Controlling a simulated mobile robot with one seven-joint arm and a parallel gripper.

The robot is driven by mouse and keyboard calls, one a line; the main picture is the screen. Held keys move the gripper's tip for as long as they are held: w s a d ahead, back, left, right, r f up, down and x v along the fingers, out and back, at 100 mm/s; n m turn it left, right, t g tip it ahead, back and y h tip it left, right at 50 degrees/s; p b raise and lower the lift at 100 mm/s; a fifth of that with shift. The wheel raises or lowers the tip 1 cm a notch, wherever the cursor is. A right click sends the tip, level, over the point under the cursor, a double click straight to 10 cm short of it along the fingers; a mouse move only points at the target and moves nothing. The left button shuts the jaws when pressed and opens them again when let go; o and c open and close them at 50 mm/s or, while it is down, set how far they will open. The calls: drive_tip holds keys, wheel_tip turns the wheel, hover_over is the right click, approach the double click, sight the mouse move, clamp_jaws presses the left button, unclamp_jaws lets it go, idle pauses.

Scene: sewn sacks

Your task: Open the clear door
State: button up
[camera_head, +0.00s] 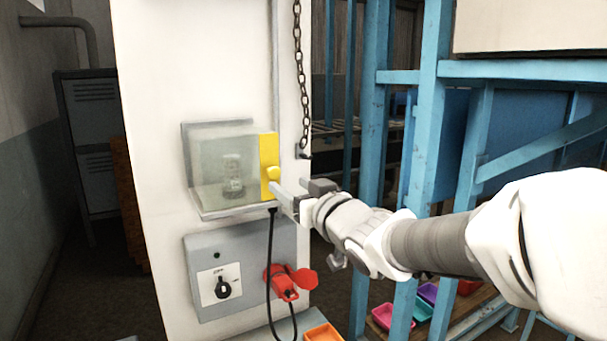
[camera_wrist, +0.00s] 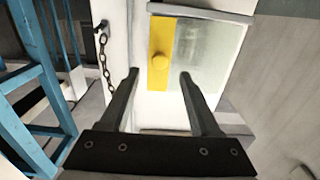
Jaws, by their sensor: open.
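The clear door (camera_head: 225,172) is a see-through box-like cover on the white column, and it looks shut. A yellow strip (camera_head: 266,150) with a round yellow knob (camera_head: 273,173) runs down its right edge. A small device shows dimly behind the door. My gripper (camera_head: 280,190) is at the door's right side, close to the knob. In the wrist view the yellow knob (camera_wrist: 159,61) lies ahead of and between my two open fingers (camera_wrist: 158,75). Nothing is held. I cannot tell whether a finger touches the strip.
Below the door is a grey switch box (camera_head: 240,270) with a black rotary knob and a red plug (camera_head: 284,282). A black cable hangs in front of it. A chain (camera_head: 299,80) hangs to the right. Blue steel frames (camera_head: 425,110) stand right, with coloured trays (camera_head: 385,316) low down.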

sight(276, 176)
drive_tip(key=shift+p+x, duration=0.7)
drive_tip(key=shift+x, duration=2.85)
clamp_jaws()
